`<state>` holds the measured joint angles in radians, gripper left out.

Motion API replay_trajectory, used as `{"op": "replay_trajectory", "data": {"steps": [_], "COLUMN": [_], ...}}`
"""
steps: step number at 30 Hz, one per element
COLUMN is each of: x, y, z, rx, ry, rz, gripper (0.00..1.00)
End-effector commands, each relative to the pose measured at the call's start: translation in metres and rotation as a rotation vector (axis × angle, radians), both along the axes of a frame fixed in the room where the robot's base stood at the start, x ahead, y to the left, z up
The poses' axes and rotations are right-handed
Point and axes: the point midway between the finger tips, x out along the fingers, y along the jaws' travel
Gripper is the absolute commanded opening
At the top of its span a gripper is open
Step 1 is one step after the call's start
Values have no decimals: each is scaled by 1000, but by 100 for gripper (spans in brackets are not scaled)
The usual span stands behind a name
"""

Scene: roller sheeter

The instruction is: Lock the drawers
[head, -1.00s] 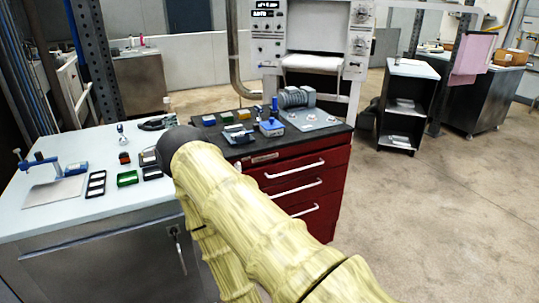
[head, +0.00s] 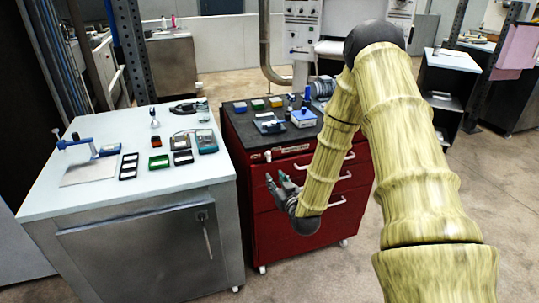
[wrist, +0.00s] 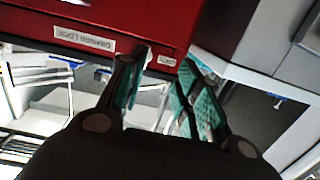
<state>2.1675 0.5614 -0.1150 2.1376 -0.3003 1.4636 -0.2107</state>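The red drawer cabinet (head: 262,222) stands right of the metal bench in the head view, its drawers looking closed. A label strip (head: 291,149) and a small pale lock knob (head: 268,155) are at its top front edge. In the wrist view the red front (wrist: 110,15) fills the top, with a "drawer lock" label (wrist: 84,39) and a dark knob (wrist: 143,56) near the left fingertip. My gripper (head: 275,181) is in front of the cabinet, below the knob; its fingers (wrist: 155,75) are apart with nothing seen between them. My arm hides parts of the drawer handles.
The bench (head: 55,200) at left carries a blue clamp, small trays and a meter. Boxes and a blue device (head: 303,117) stand on the cabinet's black top. Clear floor (head: 340,275) lies in front of the cabinet.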

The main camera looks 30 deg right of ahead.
Motion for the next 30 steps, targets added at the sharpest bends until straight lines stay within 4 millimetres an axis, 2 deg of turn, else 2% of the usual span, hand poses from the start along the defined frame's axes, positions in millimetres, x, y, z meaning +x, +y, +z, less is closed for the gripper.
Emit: {"op": "replay_trajectory", "data": {"steps": [1, 3, 6, 11, 24, 30], "x": [4, 7, 11, 25, 91, 109], "y": [-10, -17, -23, -26, -41, -45], "z": [13, 24, 32, 34, 33, 32], "rx": [-7, -18, -25, -26, -26, -26], "ry": [-38, -73, -99, -101, -99, -98], "rz": [-12, -20, -27, -27, -27, -26], "gripper": [33, 33, 33, 33, 33, 33]}}
